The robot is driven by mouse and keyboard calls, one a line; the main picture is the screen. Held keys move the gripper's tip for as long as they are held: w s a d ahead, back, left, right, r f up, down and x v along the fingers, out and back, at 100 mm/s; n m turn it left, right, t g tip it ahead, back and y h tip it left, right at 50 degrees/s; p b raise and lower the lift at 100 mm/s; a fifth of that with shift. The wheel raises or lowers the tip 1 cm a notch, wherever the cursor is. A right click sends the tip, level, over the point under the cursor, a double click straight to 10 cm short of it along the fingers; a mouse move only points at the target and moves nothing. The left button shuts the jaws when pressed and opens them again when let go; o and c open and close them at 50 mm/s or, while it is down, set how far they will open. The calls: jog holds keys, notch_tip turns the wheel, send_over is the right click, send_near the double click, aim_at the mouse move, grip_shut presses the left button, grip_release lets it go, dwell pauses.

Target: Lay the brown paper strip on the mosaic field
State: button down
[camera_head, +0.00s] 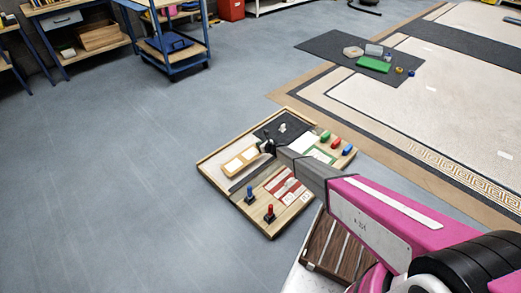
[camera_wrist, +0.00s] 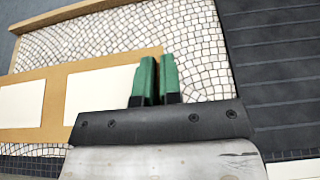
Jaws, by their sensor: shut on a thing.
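The brown paper strip (camera_wrist: 54,100) is tan with pale rectangles on it. In the wrist view it runs from the left edge to my gripper (camera_wrist: 157,64), whose green fingers are shut on its right end. In the head view the strip (camera_head: 229,168) is over the left part of a wood-framed panel, with my gripper (camera_head: 267,147) at its upper right end. The mosaic field (camera_wrist: 110,36) of small whitish tiles shows beyond the strip and around the fingers. I cannot tell whether the strip touches the field or hangs just above it.
The panel also carries a dark ribbed area (camera_wrist: 275,60), a red-and-white section (camera_head: 284,186), and blue and red knobbed pieces (camera_head: 269,213). Coloured pegs (camera_head: 336,143) stand at its right. A dark mat (camera_head: 330,46) with loose items lies farther back. Open floor is at left.

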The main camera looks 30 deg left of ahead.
jog(key=shift+w+d+f, duration=0.1)
jog(key=shift+w+f, duration=0.3)
jog(key=shift+w, duration=0.2)
jog(key=shift+f, duration=2.1)
jog(key=c, duration=1.3)
grip_release()
